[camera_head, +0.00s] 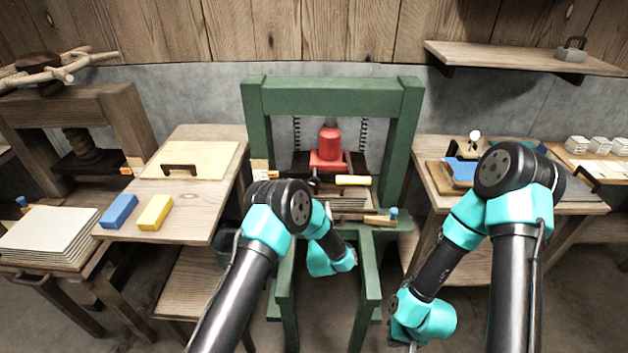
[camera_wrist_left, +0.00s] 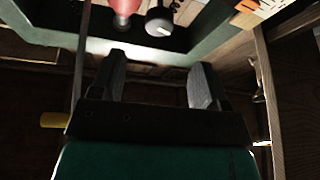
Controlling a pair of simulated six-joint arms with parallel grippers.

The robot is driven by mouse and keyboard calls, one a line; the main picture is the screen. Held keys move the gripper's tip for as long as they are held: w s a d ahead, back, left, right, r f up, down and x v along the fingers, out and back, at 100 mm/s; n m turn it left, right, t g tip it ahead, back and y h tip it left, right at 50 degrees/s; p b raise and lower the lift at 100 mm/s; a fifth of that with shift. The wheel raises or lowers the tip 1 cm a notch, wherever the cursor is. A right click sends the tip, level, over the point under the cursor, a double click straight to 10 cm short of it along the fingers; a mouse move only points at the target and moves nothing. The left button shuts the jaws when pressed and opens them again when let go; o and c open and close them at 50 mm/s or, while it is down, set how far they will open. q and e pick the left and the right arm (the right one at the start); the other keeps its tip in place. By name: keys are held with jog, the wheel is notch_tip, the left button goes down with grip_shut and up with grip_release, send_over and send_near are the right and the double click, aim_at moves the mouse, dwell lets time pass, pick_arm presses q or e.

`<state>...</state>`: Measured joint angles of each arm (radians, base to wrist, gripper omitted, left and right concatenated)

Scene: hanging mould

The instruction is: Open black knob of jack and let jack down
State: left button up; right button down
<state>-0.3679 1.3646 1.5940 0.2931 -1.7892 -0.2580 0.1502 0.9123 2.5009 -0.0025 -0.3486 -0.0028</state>
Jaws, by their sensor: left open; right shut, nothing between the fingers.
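The red bottle jack (camera_head: 329,146) stands upright inside the green press frame (camera_head: 334,97). A small black knob (camera_head: 314,184) shows low at its front left. In the left wrist view the black knob (camera_wrist_left: 160,20), with a pale end face, lies beyond my left gripper (camera_wrist_left: 158,72), in line with the gap between its fingers. The red jack body (camera_wrist_left: 125,8) is cut by the top edge there. The left fingers are apart, empty and not touching the knob. In the head view they are hidden by my arm. My right gripper (camera_head: 412,346) is shut and empty, low at the right, away from the press.
A yellow handle (camera_head: 353,180) lies beside the jack. The left table (camera_head: 200,215) holds a blue block (camera_head: 119,211), a yellow block (camera_head: 155,212) and a board with a black handle (camera_head: 190,160). A right table and shelf (camera_head: 520,57) flank the press.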

aim_at(315, 185)
pick_arm(q)
jog(key=x, duration=1.2)
jog(key=shift+w, duration=0.1)
jog(key=shift+c, duration=0.5)
jog(key=c, duration=0.8)
jog(key=shift+n, duration=0.3)
jog(key=shift+n+g+y, duration=0.5)
jog(key=shift+n+y, duration=0.8)
jog(key=shift+n, duration=1.1)
jog(key=o, duration=0.9)
